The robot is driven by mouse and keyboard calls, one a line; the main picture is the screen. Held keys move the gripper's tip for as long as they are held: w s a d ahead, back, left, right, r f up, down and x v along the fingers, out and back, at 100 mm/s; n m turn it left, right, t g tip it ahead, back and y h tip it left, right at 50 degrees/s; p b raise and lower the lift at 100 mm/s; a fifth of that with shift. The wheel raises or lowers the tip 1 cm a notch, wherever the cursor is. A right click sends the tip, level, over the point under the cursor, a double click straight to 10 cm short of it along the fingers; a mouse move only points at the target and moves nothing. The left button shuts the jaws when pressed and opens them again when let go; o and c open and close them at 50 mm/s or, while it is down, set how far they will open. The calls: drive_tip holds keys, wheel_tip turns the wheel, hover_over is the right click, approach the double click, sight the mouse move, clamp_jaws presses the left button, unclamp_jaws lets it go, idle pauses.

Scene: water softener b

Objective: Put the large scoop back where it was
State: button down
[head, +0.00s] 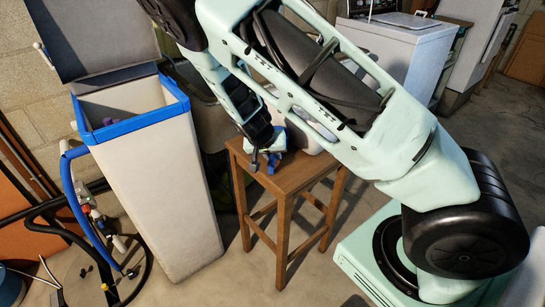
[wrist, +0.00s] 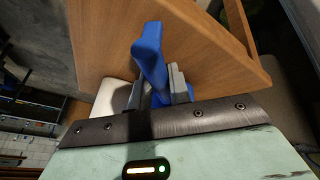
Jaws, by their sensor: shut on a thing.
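My gripper (head: 264,158) is over the near part of the wooden stool's top (head: 290,178). It is shut on a blue scoop (head: 279,140), which is mostly hidden by the gripper and arm in the head view. In the wrist view, the blue scoop (wrist: 149,52) stands up between the two grey fingers (wrist: 155,88), with the stool top (wrist: 205,60) beyond it. I cannot tell whether the scoop touches the stool. A white object (head: 307,137) is partly visible behind my arm at the stool.
A tall white bin (head: 150,190) with a blue rim (head: 135,121) stands open left of the stool, its lid (head: 95,35) raised. A small purple thing (head: 107,121) shows inside its rim. Hoses and pipes (head: 100,215) lie to its left. A white appliance (head: 395,45) stands behind.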

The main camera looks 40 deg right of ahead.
drive_tip(key=shift+f, duration=0.45)
drive_tip(key=shift+f, duration=0.15)
drive_tip(key=c, duration=1.3)
unclamp_jaws()
